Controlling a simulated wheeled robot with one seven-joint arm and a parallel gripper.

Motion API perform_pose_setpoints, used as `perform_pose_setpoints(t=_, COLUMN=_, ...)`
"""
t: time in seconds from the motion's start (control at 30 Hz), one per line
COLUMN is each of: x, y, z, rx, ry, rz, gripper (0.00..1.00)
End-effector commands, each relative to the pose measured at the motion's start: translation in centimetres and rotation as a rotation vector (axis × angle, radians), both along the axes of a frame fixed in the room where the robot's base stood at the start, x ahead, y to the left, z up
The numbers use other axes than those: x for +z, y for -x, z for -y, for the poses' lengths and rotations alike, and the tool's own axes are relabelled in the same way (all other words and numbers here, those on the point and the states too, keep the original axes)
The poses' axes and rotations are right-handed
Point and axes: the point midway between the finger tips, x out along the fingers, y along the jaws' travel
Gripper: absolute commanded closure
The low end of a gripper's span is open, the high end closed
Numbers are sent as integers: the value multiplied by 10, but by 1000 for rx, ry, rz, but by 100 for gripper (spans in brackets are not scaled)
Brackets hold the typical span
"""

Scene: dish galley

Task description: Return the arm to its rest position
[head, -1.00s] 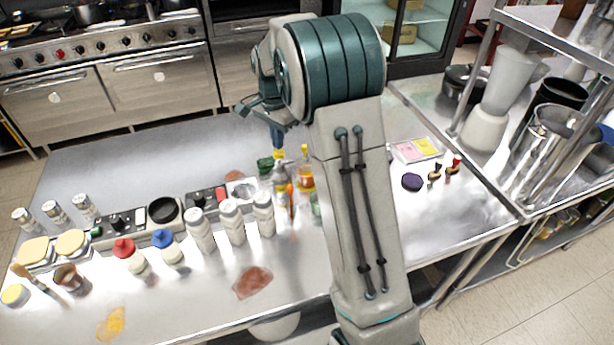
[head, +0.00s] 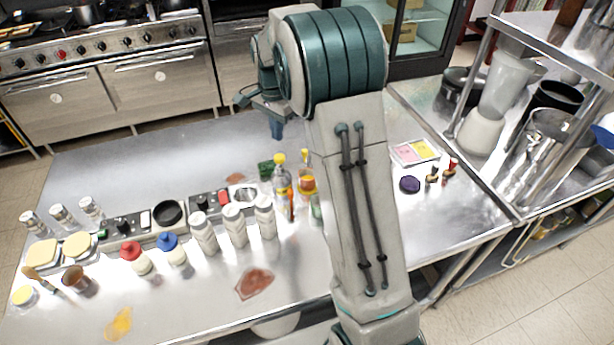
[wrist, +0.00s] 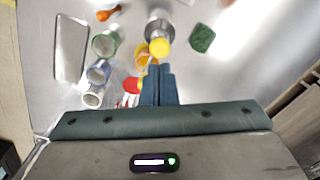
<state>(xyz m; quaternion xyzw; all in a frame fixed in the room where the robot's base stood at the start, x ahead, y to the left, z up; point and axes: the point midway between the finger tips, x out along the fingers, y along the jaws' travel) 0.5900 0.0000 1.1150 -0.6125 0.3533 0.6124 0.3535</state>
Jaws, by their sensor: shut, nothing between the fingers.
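My arm is bent over the steel counter (head: 330,245), its upper link standing upright in the middle of the head view. My gripper (head: 277,130) hangs pointing down at the upper left of the arm, partly hidden behind the forearm. In the wrist view its two blue fingers (wrist: 158,84) are together with nothing between them. Below the fingers in the wrist view are a bottle with a yellow cap (wrist: 160,47) and other bottles. The gripper is apart from them.
A purple round item (head: 410,184) lies right of my arm. A shelf rack with a blender (head: 490,115) stands right. The counter's back left is clear.

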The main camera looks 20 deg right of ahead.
Motion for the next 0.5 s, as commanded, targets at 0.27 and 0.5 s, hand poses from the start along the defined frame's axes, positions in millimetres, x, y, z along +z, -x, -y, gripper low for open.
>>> perform_pose_setpoints(t=0.27, x=16, y=0, z=0, rx=0, ry=1, rz=-1, gripper=100)
perform_pose_setpoints(t=0.5, x=15, y=0, z=0, rx=0, ry=0, rz=0, gripper=100)
